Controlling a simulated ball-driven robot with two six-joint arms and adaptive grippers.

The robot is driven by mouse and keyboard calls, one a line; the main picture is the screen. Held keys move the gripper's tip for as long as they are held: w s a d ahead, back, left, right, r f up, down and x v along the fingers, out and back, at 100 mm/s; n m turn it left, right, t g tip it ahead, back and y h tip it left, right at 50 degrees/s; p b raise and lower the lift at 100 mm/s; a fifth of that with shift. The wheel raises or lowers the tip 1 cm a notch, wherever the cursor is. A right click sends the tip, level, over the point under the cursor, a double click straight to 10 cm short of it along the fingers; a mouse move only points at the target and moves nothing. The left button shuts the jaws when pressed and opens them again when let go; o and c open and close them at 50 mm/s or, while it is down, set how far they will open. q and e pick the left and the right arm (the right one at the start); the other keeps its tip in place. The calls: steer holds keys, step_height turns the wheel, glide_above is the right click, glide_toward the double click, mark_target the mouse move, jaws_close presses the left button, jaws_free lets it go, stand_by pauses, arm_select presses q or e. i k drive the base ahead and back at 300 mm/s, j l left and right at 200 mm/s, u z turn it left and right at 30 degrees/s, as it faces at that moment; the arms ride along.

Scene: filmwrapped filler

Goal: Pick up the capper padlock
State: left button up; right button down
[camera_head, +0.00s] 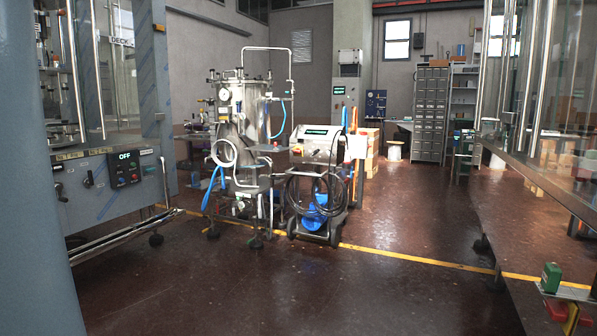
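I cannot make out a padlock for certain in the head view. A small red item (572,318) shows at the lower right below a green-topped part (551,277); it is too small to tell what it is. The glass-fronted machine (110,190) on the left has a control panel with a display reading OFF (124,156), knobs and small buttons, and no clear padlock shows on it. Neither of my grippers is in view.
A steel tank unit (240,115) and a wheeled machine with hoses (318,180) stand mid-room. A glass-walled machine (565,100) fills the right side. A grey drawer cabinet (431,112) stands at the back. The dark red floor (330,295) in front is clear, crossed by a yellow line.

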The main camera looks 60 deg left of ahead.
mark_target(551, 274)
steer(key=u, duration=4.6)
steer(key=l+z, duration=0.1)
steer(key=z, duration=4.65)
steer(key=i+j+z, duration=0.65)
steer(key=j+z, duration=0.2)
